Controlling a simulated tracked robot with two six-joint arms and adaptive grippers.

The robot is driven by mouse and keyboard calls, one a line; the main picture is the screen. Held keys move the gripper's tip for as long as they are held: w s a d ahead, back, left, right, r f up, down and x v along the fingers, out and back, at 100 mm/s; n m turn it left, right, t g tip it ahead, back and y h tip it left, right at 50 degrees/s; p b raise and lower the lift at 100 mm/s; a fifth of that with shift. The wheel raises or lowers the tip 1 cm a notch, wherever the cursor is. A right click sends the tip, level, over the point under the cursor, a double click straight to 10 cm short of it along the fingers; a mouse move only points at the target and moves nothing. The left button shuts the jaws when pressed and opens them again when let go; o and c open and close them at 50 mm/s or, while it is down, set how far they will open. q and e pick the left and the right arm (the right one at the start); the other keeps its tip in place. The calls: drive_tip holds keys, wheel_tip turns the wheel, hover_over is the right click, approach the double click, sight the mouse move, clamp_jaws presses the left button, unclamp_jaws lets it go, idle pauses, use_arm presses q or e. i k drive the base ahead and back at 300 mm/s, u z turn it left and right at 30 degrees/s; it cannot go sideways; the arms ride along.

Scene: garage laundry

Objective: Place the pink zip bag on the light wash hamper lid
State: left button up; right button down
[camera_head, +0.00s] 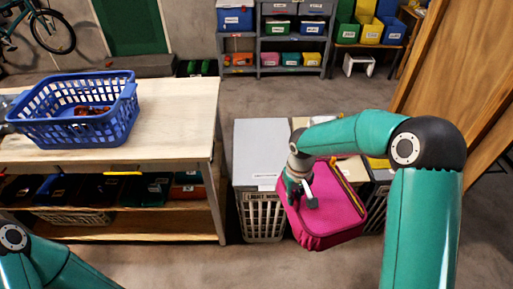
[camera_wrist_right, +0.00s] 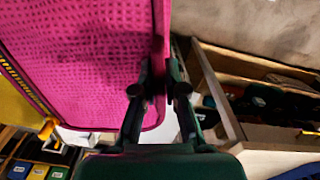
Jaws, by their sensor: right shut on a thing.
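The pink zip bag (camera_head: 325,218) is held in my right gripper (camera_head: 300,192), in front of and over the right part of the light wash hamper. Its pink mesh side fills the upper left of the right wrist view (camera_wrist_right: 80,55), where the fingers (camera_wrist_right: 160,92) close on its edge. The light wash hamper (camera_head: 263,222) has white slatted sides and a flat grey lid (camera_head: 262,140). The lid's left and back parts are bare; the bag and my right arm hide its right front part. Whether the bag touches the lid cannot be told.
A wooden workbench (camera_head: 170,105) with a blue basket (camera_head: 75,130) stands left of the hamper. Another hamper, mostly hidden, stands to the right behind the bag. Shelves with bins (camera_head: 290,42) are at the back. A wooden panel (camera_head: 440,65) leans at right.

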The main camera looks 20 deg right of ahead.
sight(264, 145)
drive_tip(key=z, duration=0.4)
drive_tip(key=i, duration=1)
drive_tip(key=u, duration=0.4)
